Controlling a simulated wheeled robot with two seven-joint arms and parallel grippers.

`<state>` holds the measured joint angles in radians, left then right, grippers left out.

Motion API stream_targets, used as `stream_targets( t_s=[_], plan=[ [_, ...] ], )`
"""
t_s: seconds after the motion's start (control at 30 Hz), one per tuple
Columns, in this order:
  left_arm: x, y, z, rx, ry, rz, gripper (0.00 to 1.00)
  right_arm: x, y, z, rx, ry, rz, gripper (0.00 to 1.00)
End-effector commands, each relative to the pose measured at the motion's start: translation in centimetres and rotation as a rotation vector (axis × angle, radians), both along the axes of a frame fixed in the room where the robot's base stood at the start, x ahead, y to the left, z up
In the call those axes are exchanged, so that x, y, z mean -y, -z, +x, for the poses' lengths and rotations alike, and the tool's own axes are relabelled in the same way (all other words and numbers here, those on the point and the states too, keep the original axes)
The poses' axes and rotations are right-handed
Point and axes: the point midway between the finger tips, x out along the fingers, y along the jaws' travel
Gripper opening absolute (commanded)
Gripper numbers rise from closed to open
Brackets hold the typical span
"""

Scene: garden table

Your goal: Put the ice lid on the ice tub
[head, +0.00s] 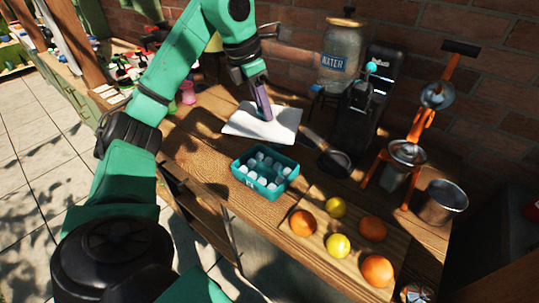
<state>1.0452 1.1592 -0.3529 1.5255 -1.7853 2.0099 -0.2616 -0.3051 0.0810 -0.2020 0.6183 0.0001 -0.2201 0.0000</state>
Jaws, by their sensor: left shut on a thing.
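The ice tub (248,181) is a teal open box with several white ice cubes in it, standing upright on the wooden table. The ice lid (248,127) is a flat white panel behind the tub, apart from its open top in the picture. My left gripper (264,113) points down and is shut on the lid near its middle; the fingertips and the grasped part are hard to see. I cannot tell how far the lid is above the table. My right gripper is not in view.
A dark pan (334,162) lies right of the tub. A board (334,258) with oranges and lemons is in front right. A water jar (341,55), a black machine (367,100), an orange press (408,152) and a metal pot (441,203) stand along the back and right.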

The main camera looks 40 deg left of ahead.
Motion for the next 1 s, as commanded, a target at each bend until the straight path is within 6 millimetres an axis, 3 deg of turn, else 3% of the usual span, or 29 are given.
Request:
stream_targets(
  t_s=[0.03, 0.2, 0.53, 0.97, 1.0],
  plan=[
    [0.0, 2.7, -0.1, -0.008, 0.001, 0.0, 0.0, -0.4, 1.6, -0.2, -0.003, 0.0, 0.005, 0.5],
    [-0.1, 7.8, -0.1, -0.007, 0.0, 0.002, 0.0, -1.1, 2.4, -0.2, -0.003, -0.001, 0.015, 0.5],
    [0.0, 13.5, 0.0, -0.003, 0.001, 0.0, 0.0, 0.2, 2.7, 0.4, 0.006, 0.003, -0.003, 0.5],
    [0.0, 14.8, 0.0, 0.001, 0.001, 0.001, 0.0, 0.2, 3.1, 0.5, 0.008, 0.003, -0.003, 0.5],
    [0.0, 14.8, 0.0, 0.001, 0.001, 0.001, 0.51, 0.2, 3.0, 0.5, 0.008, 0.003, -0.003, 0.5]
  ],
)
